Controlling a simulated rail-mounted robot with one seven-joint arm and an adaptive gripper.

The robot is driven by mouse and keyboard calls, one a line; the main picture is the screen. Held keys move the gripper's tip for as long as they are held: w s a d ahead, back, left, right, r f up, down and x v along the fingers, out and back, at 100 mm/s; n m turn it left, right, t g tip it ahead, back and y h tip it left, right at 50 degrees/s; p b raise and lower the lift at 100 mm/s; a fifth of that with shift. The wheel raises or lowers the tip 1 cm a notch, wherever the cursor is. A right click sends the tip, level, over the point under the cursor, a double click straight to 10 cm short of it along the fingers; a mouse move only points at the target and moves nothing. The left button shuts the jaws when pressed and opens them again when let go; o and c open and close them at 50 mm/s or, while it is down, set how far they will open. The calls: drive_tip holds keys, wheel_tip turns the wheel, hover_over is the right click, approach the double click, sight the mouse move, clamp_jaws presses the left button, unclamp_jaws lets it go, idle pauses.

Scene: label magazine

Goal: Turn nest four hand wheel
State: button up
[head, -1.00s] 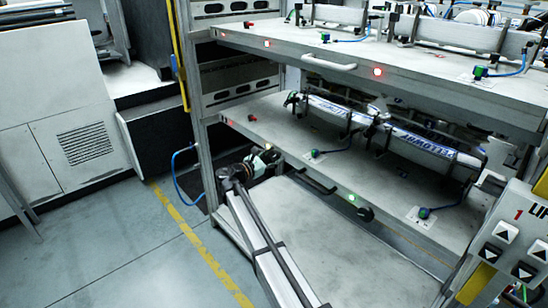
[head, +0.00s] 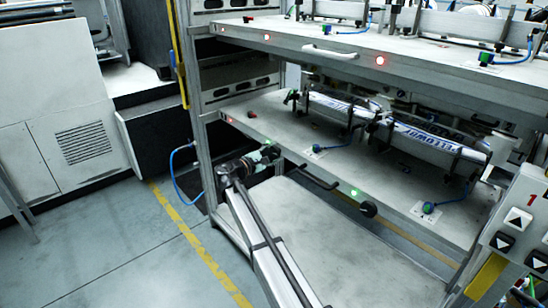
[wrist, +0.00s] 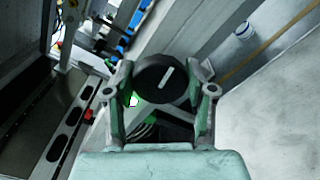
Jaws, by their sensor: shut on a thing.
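A round black hand wheel (wrist: 164,84) with a short white mark fills the middle of the wrist view. No number on the held wheel is readable.
Another black wheel (head: 368,209) hangs under the lower shelf's front edge (head: 330,178), right of a lit green lamp (head: 354,192) and a black handle (head: 319,178). A white-blue roll (head: 435,145) lies on the shelf. The upper shelf (head: 430,85) overhangs.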

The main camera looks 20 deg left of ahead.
drive_tip(key=m+b, duration=0.2)
drive_tip(key=m, duration=0.1)
drive_tip(key=m+b, duration=0.2)
drive_tip(key=shift+w+f+m, duration=0.1)
drive_tip(key=shift+f+m, duration=0.1)
drive_tip(key=shift+m, duration=0.2)
drive_tip(key=shift+r+m+b, duration=0.15)
drive_tip(key=shift+m+b, duration=1.45)
drive_tip(key=shift+m, duration=0.7)
drive_tip(key=o, duration=1.2)
drive_tip(key=shift+w, duration=0.1)
drive_tip(key=shift+c, duration=0.2)
drive_tip(key=shift+s, duration=0.2)
drive_tip(key=v, duration=1.1)
drive_tip(key=shift+s+a, duration=0.2)
drive_tip(key=shift+s, duration=0.1)
